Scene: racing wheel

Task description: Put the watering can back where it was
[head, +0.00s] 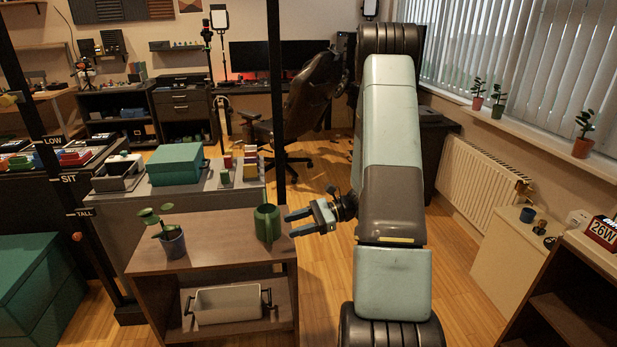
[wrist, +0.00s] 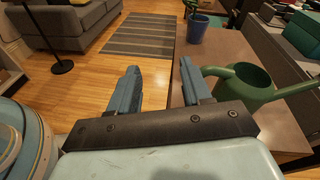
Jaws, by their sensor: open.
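The green watering can (head: 267,224) stands upright on the right end of the brown wooden side table (head: 215,222). My gripper (head: 298,222) is open and empty, just to the right of the can and apart from it in the head view. In the wrist view the jaws of my gripper (wrist: 157,88) have nothing between them. The table top (wrist: 228,50) runs beneath the can.
A potted plant in a blue pot (head: 172,242) stands at the table's left end. A white bin (head: 228,305) sits on the lower shelf. A grey cabinet with a green box (head: 176,163) is behind. Several plants line the windowsill (head: 540,130). Wooden floor (head: 320,270) is open right of the table.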

